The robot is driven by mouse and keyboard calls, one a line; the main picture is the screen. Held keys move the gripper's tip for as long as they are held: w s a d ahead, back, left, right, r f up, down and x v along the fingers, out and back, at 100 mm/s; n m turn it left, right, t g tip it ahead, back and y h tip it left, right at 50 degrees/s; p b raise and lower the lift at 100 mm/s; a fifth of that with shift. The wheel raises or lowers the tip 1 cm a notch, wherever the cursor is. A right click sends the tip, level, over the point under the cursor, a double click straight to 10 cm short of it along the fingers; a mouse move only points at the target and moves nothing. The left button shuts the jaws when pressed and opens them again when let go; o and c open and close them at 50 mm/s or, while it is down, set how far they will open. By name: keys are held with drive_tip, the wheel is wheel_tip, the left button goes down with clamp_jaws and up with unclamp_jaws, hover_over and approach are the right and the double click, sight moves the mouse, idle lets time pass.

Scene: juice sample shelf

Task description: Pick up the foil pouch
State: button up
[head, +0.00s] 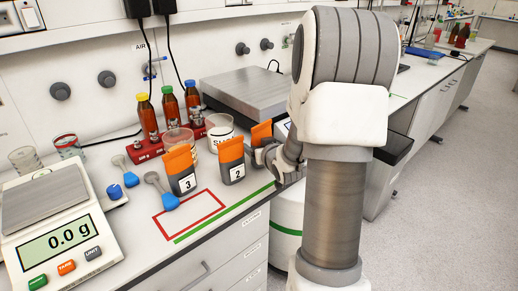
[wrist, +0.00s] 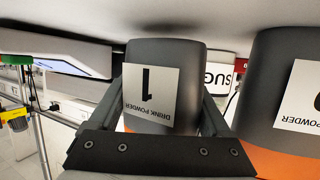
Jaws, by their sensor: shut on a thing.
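Three dark grey foil pouches with orange tops stand on the bench in the head view: pouch 3 (head: 181,171), pouch 2 (head: 231,161), and pouch 1 (head: 261,134), mostly hidden behind my gripper. My gripper (head: 270,157) is shut on pouch 1, with one finger on each side. The wrist view is upside down; there the pouch (wrist: 150,65) shows a "1 DRINK POWDER" label between the fingers. Its base appears at the bench surface; I cannot tell if it is lifted. Pouch 2 (wrist: 265,90) stands close beside the gripper in the wrist view.
A red rack (head: 150,153) with several brown bottles and tubs, including a sugar tub (head: 219,130), stands behind the pouches. A scale (head: 55,225) and blue scoops (head: 165,200) lie left. A grey metal-topped device (head: 245,95) is at the back. The red-outlined area (head: 190,217) is mostly clear.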

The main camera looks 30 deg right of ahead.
sight(258, 135)
wheel_tip(258, 135, up, 4)
drive_tip(key=shift+f+p, duration=0.1)
drive_tip(key=shift+p, duration=0.35)
drive_tip(key=s+d+r+p, duration=0.3)
drive_tip(key=s+r, duration=0.3)
drive_tip(key=s, duration=0.5)
drive_tip(key=shift+s, duration=0.15)
